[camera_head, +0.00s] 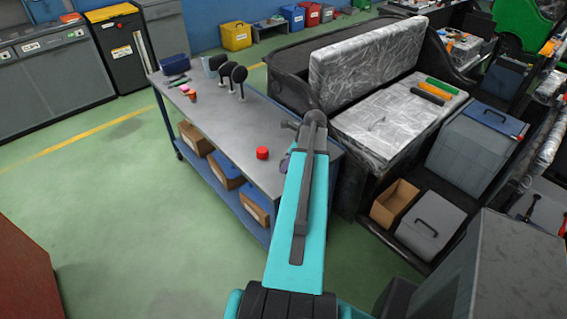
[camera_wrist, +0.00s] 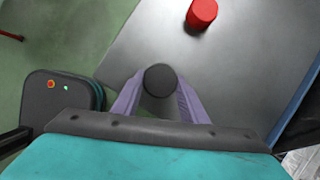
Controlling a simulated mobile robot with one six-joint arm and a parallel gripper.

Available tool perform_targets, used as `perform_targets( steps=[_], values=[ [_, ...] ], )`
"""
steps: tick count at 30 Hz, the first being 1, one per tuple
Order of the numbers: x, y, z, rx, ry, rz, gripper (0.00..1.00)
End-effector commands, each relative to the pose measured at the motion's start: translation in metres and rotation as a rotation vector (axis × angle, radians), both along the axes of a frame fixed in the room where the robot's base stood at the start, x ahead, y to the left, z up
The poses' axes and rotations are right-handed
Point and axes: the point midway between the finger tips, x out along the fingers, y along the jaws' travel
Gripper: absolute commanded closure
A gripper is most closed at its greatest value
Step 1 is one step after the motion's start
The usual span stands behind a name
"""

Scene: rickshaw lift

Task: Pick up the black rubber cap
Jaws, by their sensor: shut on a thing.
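The black rubber cap (camera_wrist: 160,79) is a round black disc between the fingertips of my gripper (camera_wrist: 160,90) in the wrist view. The two purple fingers are shut on it from both sides. Behind it is the grey top of the workbench (camera_wrist: 125,40); how high the cap is held above it I cannot tell. In the head view my arm hides the cap, and only a bit of my gripper (camera_head: 285,163) shows at the bench's right end.
A red cylinder (camera_wrist: 201,14) stands on the bench (camera_head: 225,125) near the cap; it also shows in the head view (camera_head: 262,153). Round black mirrors (camera_head: 238,75) and small items (camera_head: 188,91) stand farther back. A vehicle with a wrapped seat (camera_head: 365,60) is right of the bench.

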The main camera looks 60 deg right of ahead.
Motion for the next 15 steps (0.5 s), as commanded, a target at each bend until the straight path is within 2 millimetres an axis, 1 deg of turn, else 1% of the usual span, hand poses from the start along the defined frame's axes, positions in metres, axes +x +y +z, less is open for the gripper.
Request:
perform_targets(
  steps=[1, 15],
  values=[
    [-0.010, 0.006, -0.001, 0.000, 0.000, -0.002, 0.82],
    [-0.079, 0.040, 0.006, -0.001, 0.000, -0.001, 0.82]
  ],
)
